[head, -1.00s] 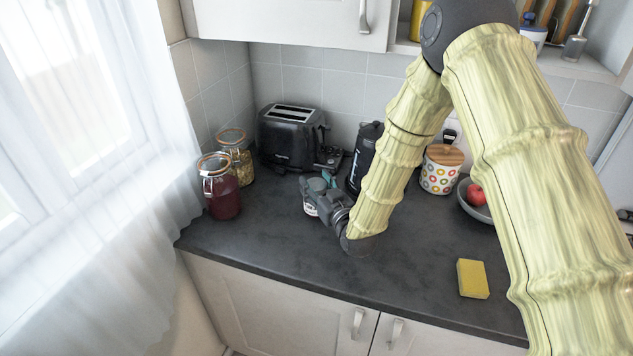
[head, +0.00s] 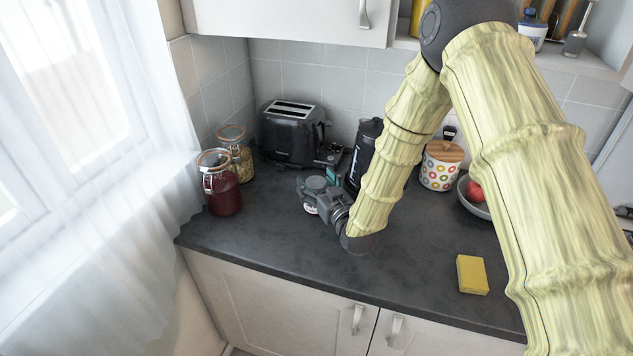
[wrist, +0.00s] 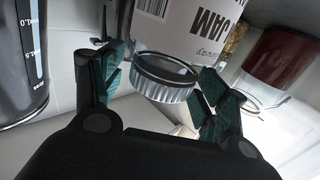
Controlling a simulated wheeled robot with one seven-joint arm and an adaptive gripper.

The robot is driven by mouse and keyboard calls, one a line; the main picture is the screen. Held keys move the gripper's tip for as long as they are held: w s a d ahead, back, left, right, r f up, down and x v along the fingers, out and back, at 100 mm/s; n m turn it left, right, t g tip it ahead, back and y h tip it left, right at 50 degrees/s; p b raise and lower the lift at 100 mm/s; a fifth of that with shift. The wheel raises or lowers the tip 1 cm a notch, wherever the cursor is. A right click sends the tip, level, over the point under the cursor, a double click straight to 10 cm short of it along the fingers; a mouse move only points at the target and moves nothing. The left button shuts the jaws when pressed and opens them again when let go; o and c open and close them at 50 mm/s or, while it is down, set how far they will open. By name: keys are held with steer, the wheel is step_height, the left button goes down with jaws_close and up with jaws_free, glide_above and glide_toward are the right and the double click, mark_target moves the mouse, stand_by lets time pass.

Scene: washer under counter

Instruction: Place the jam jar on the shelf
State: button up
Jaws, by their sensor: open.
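The jam jar (wrist: 185,38) has a white label reading "JAM" and a ribbed metallic lid (wrist: 165,77). In the wrist view the lid lies between the two fingers of my open gripper (wrist: 160,92), with a finger on either side. I cannot tell whether a finger touches it. In the head view my gripper (head: 322,190) is low over the counter in front of the toaster, and it hides most of the jar (head: 310,208). The shelf (head: 572,62) is at the upper right, partly behind my arm.
A red-filled jar (head: 223,197) and a pasta jar (head: 240,165) stand at left by the window. The toaster (head: 288,135) and black kettle (head: 362,155) are behind my gripper. A dotted canister (head: 438,176), fruit bowl (head: 468,203) and yellow sponge (head: 472,274) are at right. The front counter is clear.

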steer(key=shift+r, duration=0.25)
steer(key=b+v, duration=0.4)
steer(key=v, duration=0.7)
steer(key=shift+s+f, duration=0.15)
steer(key=shift+o, duration=0.5)
steer(key=shift+s+d+f+b, duration=0.1)
steer(key=shift+s+d+b, duration=0.2)
steer(key=shift+b, duration=0.2)
steer(key=f+b, duration=0.1)
steer(key=b, duration=0.3)
steer(key=shift+w, duration=0.4)
steer(key=b, duration=0.3)
steer(key=shift+w+a+f, duration=0.1)
steer(key=shift+w+f, duration=0.05)
steer(key=shift+w, duration=0.05)
steer(key=shift+b, duration=1)
steer(key=shift+a+b, duration=0.15)
steer(key=shift+b, duration=0.5)
steer(key=shift+a+r+b, duration=0.1)
steer(key=shift+r+b, duration=0.3)
steer(key=shift+b, duration=0.8)
